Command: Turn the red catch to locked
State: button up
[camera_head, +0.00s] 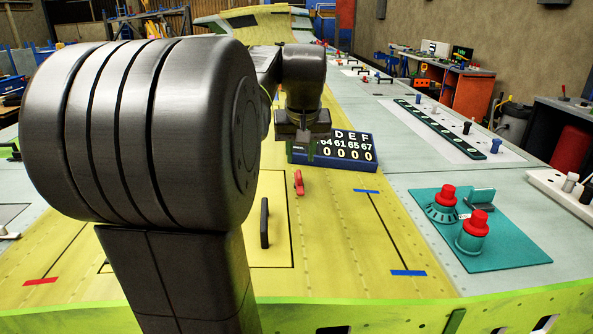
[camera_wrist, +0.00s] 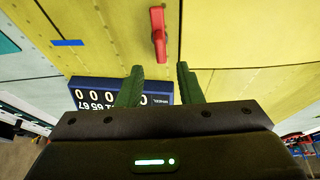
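The red catch (camera_head: 299,182) is a small red lever on the yellow wing surface, near the edge of a square outlined panel. It also shows in the wrist view (camera_wrist: 158,35), ahead of my fingertips and roughly in line with the gap between them. My gripper (camera_wrist: 162,75) is open, its two green fingers apart with nothing between them. In the head view my gripper (camera_head: 302,150) hangs beyond the catch, in front of the display box, and does not touch the catch. No locked marking is readable beside the catch.
A blue display box (camera_head: 347,150) with letters and numbers stands just behind and right of my gripper. A black handle (camera_head: 265,222) rises from the panel nearer the body. A teal plate (camera_head: 505,250) with red-topped knobs lies to the right. My own arm hides much of the left.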

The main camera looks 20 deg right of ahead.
aim_at(299, 173)
jog(key=x, duration=0.6)
jog(key=shift+w+f, duration=0.15)
jog(key=shift+f, duration=0.05)
grip_shut()
